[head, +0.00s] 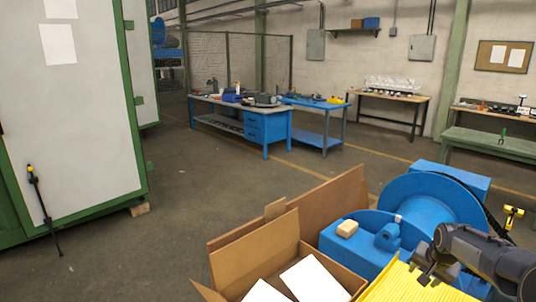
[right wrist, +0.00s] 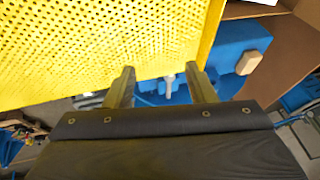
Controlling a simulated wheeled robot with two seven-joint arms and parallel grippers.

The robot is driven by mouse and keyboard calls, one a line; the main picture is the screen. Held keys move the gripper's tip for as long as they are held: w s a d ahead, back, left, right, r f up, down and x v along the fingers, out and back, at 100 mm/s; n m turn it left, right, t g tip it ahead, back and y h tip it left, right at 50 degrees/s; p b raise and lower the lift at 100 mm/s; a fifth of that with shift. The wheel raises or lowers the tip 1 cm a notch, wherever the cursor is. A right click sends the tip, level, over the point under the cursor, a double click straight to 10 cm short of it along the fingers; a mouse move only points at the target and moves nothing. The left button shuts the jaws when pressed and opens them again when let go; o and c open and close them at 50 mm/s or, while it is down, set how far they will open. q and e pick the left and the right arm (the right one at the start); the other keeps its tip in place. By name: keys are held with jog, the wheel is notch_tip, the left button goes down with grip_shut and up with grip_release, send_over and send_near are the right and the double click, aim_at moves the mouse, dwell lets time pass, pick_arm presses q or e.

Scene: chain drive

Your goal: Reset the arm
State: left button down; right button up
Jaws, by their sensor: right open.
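My right gripper (head: 432,272) is at the lower right of the head view, in front of the blue machine (head: 437,203) and over a yellow perforated panel (head: 412,285). In the right wrist view its two fingers (right wrist: 162,88) are apart with nothing held between them. The yellow panel (right wrist: 90,45) fills the upper left of that view, close to the fingertips. I cannot tell whether they touch it. My left gripper is not in either view.
An open cardboard box (head: 262,250) with white sheets stands left of the blue machine. A tan block (head: 347,228) rests on the machine. A large green-framed white cabinet (head: 75,110) stands at left. Workbenches (head: 240,113) are farther back.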

jog(key=s+a+r+n+y+b, duration=0.1)
jog(key=s+a+r+n+b, duration=0.15)
jog(key=s+a+r, duration=0.45)
jog(key=s+a+f+n+y+b, duration=0.2)
jog(key=s+a+f, duration=0.3)
jog(key=s+a, duration=0.5)
jog(key=s+a+f+n+y+b, duration=0.2)
jog(key=s+a+f+n+b, duration=0.2)
jog(key=s+a, duration=0.6)
jog(key=s, duration=0.6)
jog(key=shift+f+t, duration=0.4)
jog(key=shift+a, duration=0.1)
